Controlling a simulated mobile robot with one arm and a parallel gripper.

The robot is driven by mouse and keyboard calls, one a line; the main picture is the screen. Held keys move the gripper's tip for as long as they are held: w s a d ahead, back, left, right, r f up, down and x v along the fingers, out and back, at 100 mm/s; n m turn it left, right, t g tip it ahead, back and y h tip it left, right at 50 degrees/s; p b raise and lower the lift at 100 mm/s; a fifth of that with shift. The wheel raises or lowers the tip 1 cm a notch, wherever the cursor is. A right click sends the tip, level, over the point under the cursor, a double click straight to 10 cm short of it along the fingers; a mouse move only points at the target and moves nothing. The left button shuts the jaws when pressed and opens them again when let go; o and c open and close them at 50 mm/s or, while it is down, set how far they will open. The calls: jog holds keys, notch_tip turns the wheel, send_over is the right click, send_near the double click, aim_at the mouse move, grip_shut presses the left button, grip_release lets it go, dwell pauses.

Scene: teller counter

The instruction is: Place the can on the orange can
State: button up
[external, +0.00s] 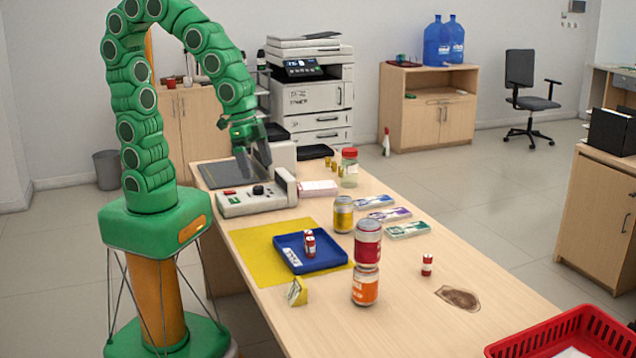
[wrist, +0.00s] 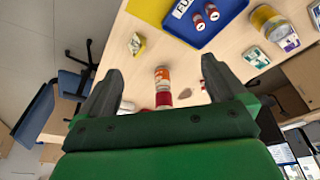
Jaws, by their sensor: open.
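A red can (external: 367,241) stands upright on top of the orange can (external: 365,286) near the table's middle. They look in contact and roughly aligned. In the wrist view the orange can (wrist: 162,76) and the red can (wrist: 164,99) appear in line between my fingers, some distance beyond them. My gripper (external: 254,163) is open and empty, raised above the far left part of the counter, well away from the stacked cans. Its two spread fingers also show in the wrist view (wrist: 160,66). A yellow can (external: 343,215) stands behind the stack.
A blue tray (external: 327,264) with small red rolls lies on a yellow mat (external: 252,247). A small red roll (external: 427,265) and a dark stain (external: 458,298) are right of the cans. A red basket (external: 520,346) is at the front right. Banknote bundles (external: 408,230) lie behind.

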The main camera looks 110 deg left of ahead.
jog(key=s+a+r+g, duration=0.2)
jog(key=s+g, duration=0.3)
jog(key=s, duration=1.8)
jog(key=shift+s+r, duration=0.15)
jog(key=shift+o, duration=0.2)
